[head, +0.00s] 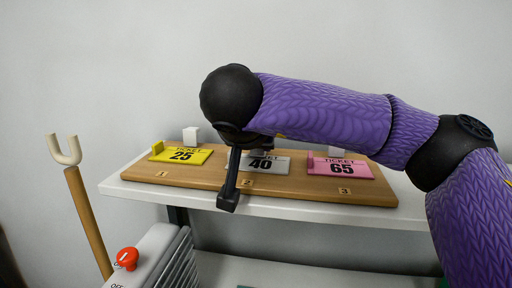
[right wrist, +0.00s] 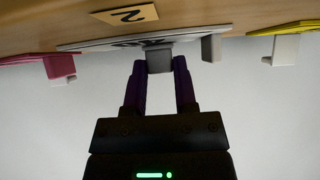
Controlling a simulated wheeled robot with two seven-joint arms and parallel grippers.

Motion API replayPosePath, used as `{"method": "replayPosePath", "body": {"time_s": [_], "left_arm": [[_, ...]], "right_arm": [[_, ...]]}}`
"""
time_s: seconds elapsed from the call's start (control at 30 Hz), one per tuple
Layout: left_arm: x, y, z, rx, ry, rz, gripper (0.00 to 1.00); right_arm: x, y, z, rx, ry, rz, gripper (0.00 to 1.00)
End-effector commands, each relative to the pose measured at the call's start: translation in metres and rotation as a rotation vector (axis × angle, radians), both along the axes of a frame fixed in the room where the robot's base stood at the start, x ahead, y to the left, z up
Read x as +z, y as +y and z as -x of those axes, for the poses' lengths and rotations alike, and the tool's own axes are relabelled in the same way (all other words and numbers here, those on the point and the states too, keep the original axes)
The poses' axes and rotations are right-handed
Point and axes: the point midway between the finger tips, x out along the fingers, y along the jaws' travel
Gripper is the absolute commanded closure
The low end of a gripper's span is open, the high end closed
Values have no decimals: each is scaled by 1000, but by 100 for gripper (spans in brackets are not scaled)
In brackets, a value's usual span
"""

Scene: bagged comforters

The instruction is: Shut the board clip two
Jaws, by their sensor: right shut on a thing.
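The wooden board (head: 210,178) carries three tickets beside labels 1, 2 and 3. The grey ticket 40 (head: 266,166) lies at label 2 (head: 247,183), partly hidden by my right arm. In the right wrist view, the grey block of clip two (right wrist: 159,58) sits at the edge of the grey ticket (right wrist: 120,42). My right gripper (right wrist: 159,70) has its two fingers on either side of this block, shut on it. In the head view the right hand covers clip two, so its angle cannot be told. My left gripper is not in view.
The yellow ticket 25 (head: 182,154) and pink ticket 65 (head: 341,167) lie on either side, with white blocks behind them. The board rests on a white shelf (head: 128,187) against a wall. A forked wooden pole (head: 88,220) and a red knob (head: 127,258) stand at lower left.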

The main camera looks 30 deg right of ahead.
Motion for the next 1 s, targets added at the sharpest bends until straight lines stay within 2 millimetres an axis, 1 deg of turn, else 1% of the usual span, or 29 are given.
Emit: {"method": "replayPosePath", "body": {"time_s": [0.4,0.43,0.47,0.5,0.57,0.6,0.87,0.93,1.0], "left_arm": [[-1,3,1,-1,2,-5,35],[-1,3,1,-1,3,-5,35],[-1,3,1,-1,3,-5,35],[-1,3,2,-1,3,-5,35],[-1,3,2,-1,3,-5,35],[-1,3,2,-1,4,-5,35],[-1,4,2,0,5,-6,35],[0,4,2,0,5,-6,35],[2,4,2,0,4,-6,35]], "right_arm": [[0,0,0,0,-6,5,100],[0,0,0,0,-6,5,61],[0,0,0,0,-6,5,54],[0,0,0,0,-6,5,46],[0,0,0,0,-6,4,33],[0,0,0,0,-6,4,29],[1,1,1,1,-5,5,29],[6,5,6,2,-7,5,29],[16,13,16,4,-8,6,29]]}}
